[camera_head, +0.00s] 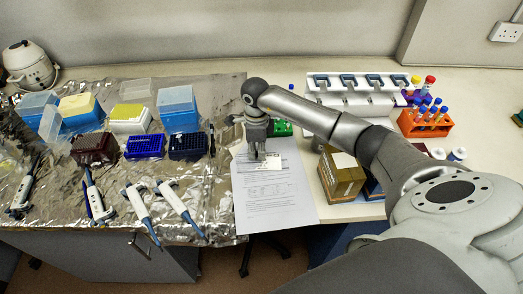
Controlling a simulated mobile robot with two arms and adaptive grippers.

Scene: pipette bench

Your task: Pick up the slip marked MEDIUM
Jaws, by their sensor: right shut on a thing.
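My right gripper (257,156) points down over the printed sheet near the middle of the bench. It is shut on a small pale slip (270,164), which shows at and just right of the fingertips. Any marking on the slip is too small to read, so I cannot tell whether it says MEDIUM. The slip overlaps the upper part of the white printed sheet (272,206) in the picture; I cannot tell whether it touches it. The fingers hide part of the slip. My left gripper is not in view.
Several pipettes (140,204) and tip boxes (180,108) stand or lie on foil (215,190) at left. A cardboard box (341,176) is close right of the sheet. A green rack (283,128) is behind the gripper. A pipette stand (350,95) and orange tube rack (424,124) stand at back right.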

